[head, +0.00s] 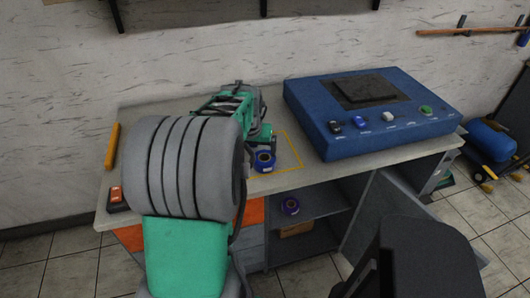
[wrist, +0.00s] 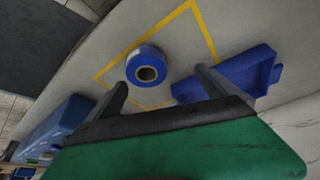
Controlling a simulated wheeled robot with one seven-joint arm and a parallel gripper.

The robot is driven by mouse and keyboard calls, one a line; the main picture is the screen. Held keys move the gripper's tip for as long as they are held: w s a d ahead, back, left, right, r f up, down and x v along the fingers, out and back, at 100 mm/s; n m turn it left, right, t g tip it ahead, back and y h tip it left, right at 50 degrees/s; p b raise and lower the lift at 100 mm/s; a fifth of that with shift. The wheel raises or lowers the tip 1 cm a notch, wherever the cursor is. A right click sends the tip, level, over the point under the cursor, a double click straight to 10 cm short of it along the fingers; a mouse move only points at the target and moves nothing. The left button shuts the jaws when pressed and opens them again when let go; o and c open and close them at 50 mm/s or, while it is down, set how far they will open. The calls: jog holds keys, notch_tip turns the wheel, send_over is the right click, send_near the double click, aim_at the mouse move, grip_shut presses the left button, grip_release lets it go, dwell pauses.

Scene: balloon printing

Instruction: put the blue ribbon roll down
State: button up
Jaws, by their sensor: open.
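A blue ribbon roll (head: 265,161) rests on the worktop, at the yellow outlined square (head: 299,153). In the wrist view the roll (wrist: 134,64) lies flat, its core facing up, near one yellow line. My gripper (wrist: 162,82) is open, its two dark fingers spread apart. The roll appears just beyond the fingertips, clear of them. In the head view my green gripper (head: 262,143) is right behind the roll, and my arm hides part of the worktop.
A blue machine (head: 330,133) with several knobs stands right of the square. A blue tray-like object (wrist: 240,76) lies beside my right finger in the wrist view. Another blue roll (head: 291,206) sits on the shelf below. An orange-topped item (head: 116,195) is at the left edge.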

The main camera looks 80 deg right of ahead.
aim_at(265, 157)
jog(key=s, duration=0.1)
jog(key=s+d+f, duration=0.1)
jog(key=shift+s+d+m, duration=0.3)
jog(key=shift+s+m, duration=0.1)
jog(key=x, duration=0.6)
jog(key=shift+d+f+p, duration=0.1)
jog(key=shift+f+p, duration=0.2)
jog(key=shift+p, duration=0.05)
jog(key=shift+c, duration=0.3)
jog(key=shift+w, duration=0.1)
jog(key=c, duration=1.6)
jog(key=shift+r, duration=0.15)
